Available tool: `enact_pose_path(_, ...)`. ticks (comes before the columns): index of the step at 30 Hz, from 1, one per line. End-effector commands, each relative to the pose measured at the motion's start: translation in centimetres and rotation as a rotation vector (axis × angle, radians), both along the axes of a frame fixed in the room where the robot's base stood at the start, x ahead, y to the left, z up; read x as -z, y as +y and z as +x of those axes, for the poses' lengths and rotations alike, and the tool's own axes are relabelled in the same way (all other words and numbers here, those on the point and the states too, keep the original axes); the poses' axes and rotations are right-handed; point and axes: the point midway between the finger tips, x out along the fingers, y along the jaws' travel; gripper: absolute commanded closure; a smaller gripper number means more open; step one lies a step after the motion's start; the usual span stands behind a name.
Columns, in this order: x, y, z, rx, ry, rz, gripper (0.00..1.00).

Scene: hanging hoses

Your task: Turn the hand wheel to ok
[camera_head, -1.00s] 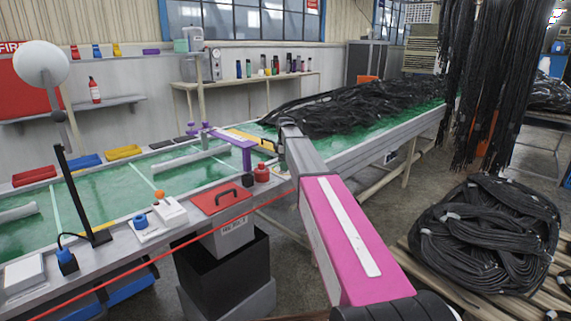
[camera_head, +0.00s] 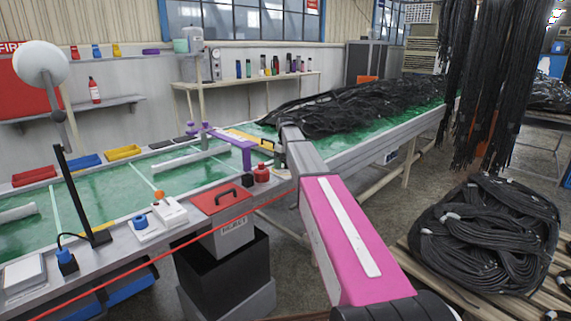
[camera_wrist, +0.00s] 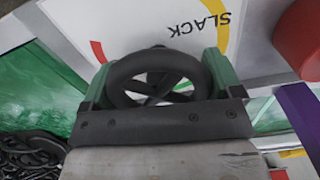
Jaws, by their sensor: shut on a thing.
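The hand wheel (camera_wrist: 152,57) is a black ring with spokes, seen close up in the wrist view. My gripper (camera_wrist: 158,78) has green fingers on the left and right of the wheel and is shut on its rim. Behind the wheel is a white dial plate (camera_wrist: 130,20) with coloured arcs and the word SLACK, upside down in the view. I see no ok mark or pointer; part of the dial is hidden behind the wheel and gripper. In the head view my gripper (camera_head: 279,152) is small at the bench edge, and the wheel cannot be made out there.
A red object (camera_wrist: 302,45) and a purple bar (camera_wrist: 300,112) stand close on the right in the wrist view. A purple bracket (camera_head: 235,142) and black hose pile (camera_head: 350,105) are on the green bench. Hoses hang at right above a coiled bundle (camera_head: 487,235).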

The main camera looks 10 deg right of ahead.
Motion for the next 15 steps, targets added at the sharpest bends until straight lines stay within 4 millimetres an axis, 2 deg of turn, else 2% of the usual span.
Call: enact_pose_path(15,-0.08,-0.23,0.09,0.487,0.000,0.000,0.39)
